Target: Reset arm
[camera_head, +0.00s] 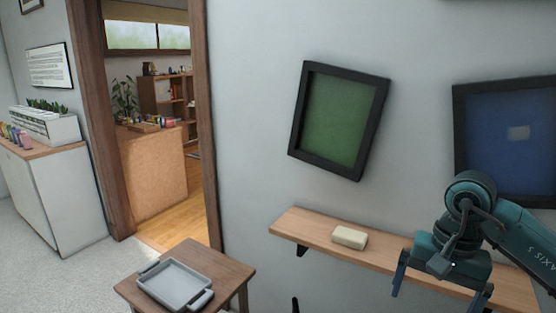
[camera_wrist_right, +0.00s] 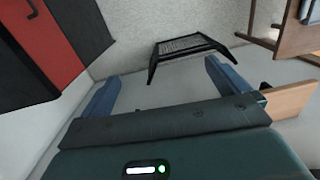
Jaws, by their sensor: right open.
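My right arm comes in from the right in the head view, in front of the wall shelf. Its gripper (camera_head: 440,288) is open, with two blue fingers spread apart and pointing down. It hides part of the shelf's right half. The right wrist view shows the same gripper (camera_wrist_right: 163,84) with nothing between its fingers. I cannot tell how far the fingers are from the shelf. My left gripper is not in view.
A wooden shelf (camera_head: 315,232) carries a cream block (camera_head: 350,237). Green (camera_head: 338,120) and blue (camera_head: 510,140) framed panels hang above. A small table (camera_head: 232,272) holds a grey tray (camera_head: 175,285). A black rack (camera_wrist_right: 185,46) shows in the wrist view. A doorway opens left.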

